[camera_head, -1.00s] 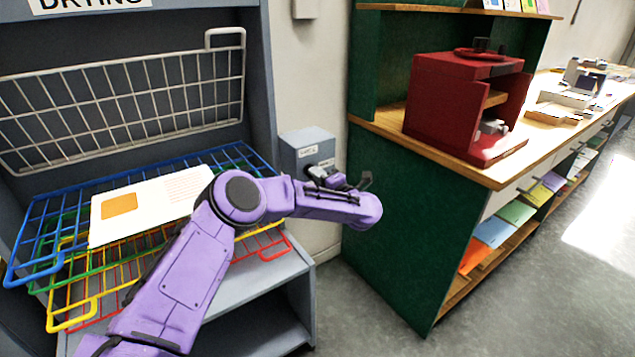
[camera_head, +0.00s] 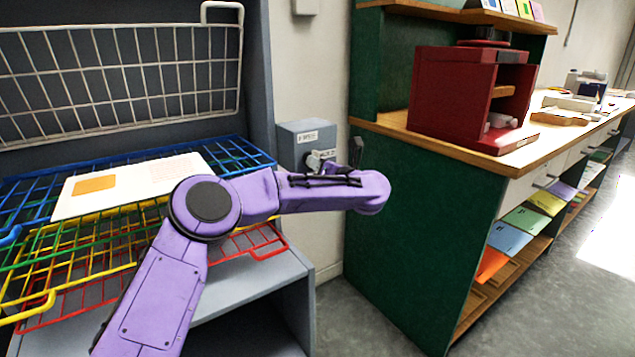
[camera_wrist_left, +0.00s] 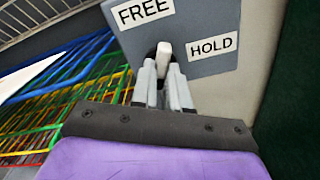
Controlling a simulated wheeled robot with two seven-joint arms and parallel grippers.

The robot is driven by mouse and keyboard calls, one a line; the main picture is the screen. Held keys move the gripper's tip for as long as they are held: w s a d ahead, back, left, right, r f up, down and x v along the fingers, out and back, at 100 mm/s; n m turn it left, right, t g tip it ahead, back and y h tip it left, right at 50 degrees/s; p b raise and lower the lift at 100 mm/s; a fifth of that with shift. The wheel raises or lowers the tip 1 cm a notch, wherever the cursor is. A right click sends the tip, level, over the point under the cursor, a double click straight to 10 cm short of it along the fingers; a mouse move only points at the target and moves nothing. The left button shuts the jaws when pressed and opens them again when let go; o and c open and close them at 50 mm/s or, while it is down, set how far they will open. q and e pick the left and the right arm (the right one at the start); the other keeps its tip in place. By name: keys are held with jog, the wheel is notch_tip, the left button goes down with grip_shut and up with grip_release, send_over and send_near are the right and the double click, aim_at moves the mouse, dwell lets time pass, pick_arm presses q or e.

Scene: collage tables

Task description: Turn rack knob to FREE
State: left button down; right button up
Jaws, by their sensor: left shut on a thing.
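The rack knob is a small pale handle (camera_wrist_left: 164,50) on a grey box (camera_head: 292,150) fixed beside the drying rack. In the left wrist view it points roughly up the picture, between the FREE label (camera_wrist_left: 144,12) at upper left and the HOLD label (camera_wrist_left: 212,46) at right. My left gripper (camera_wrist_left: 164,76) is shut on the knob, with one grey finger on each side of it. In the head view the pale knob (camera_head: 315,160) shows beside the box labels, while my purple wrist partly hides the fingers. My right gripper is not in view.
The drying rack has coloured wire shelves (camera_head: 235,160) and a raised white wire shelf (camera_head: 120,85). A white sheet with an orange patch (camera_head: 130,183) lies on the blue shelf. A green cabinet (camera_head: 410,230) stands close to the right of my wrist.

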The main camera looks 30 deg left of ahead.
pick_arm(q)
jog(key=shift+f+n+b, duration=0.1)
jog(key=shift+n+b, duration=2.7)
jog(key=shift+b, duration=0.8)
jog(key=c, duration=1.1)
grip_release()
jog(key=v, duration=1)
jog(key=shift+s+d+p, duration=0.1)
jog(key=shift+d+p, duration=0.15)
jog(key=shift+p, duration=0.05)
